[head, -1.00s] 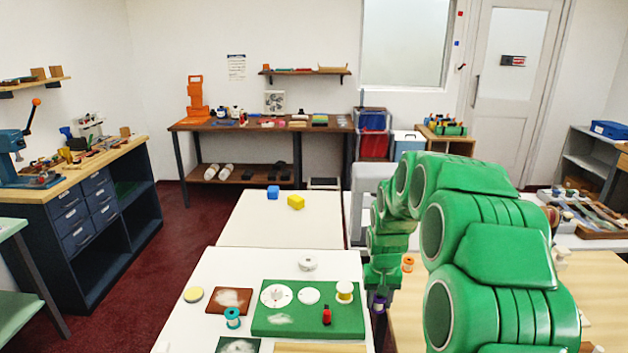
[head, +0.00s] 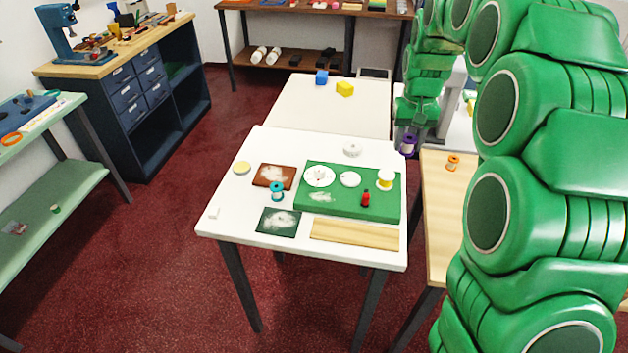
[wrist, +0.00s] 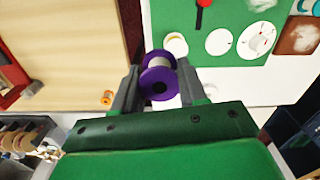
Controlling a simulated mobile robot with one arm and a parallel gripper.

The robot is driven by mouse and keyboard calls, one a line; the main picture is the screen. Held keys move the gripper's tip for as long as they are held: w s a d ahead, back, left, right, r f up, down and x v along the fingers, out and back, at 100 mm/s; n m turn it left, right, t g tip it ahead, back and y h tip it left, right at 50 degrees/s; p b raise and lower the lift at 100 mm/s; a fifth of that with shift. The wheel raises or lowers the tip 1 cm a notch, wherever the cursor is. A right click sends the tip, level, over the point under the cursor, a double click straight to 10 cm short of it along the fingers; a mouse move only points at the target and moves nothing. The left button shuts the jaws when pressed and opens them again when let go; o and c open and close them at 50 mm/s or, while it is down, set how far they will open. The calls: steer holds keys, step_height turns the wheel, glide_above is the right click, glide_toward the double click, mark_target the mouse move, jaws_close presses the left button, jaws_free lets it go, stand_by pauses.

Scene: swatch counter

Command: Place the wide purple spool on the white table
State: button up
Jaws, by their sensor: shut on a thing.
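The purple spool (wrist: 159,84) is between the fingers of my gripper (wrist: 160,90) in the wrist view, with a pale band of thread between its purple flanges. My gripper is shut on it. In the head view the purple spool (head: 408,146) hangs below my green arm, just right of the white table (head: 228,215), by the gap beside the wooden table. The white table also shows in the wrist view (wrist: 222,83). My fingers hardly show in the head view.
A green board (head: 345,212) on the white table bears white discs, a yellow-and-white spool (head: 386,179) and a red item (head: 366,199). A teal spool (head: 277,191), swatches and a wooden strip (head: 353,233) lie nearby. An orange spool (head: 452,162) stands on the wooden table. The white table's left front is mostly clear.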

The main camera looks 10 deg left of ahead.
steer(key=a+n, duration=0.4)
steer(key=a, duration=1)
glide_toward(338, 155)
steer(key=s, duration=0.1)
steer(key=s+f, duration=0.1)
steer(key=s, duration=0.1)
steer(key=s+f, duration=0.1)
steer(key=s, duration=0.1)
steer(key=shift+d, duration=0.3)
steer(key=shift+w+a+f, duration=0.1)
steer(key=shift+w+f, duration=0.1)
steer(key=shift+f, duration=0.25)
steer(key=shift+w+a+f, duration=0.1)
steer(key=shift+w+f, duration=0.1)
steer(key=shift+f, duration=0.25)
steer(key=shift+d+f, duration=0.1)
steer(key=shift+f, duration=1.1)
steer(key=shift+f, duration=0.15)
steer(key=o, duration=1.1)
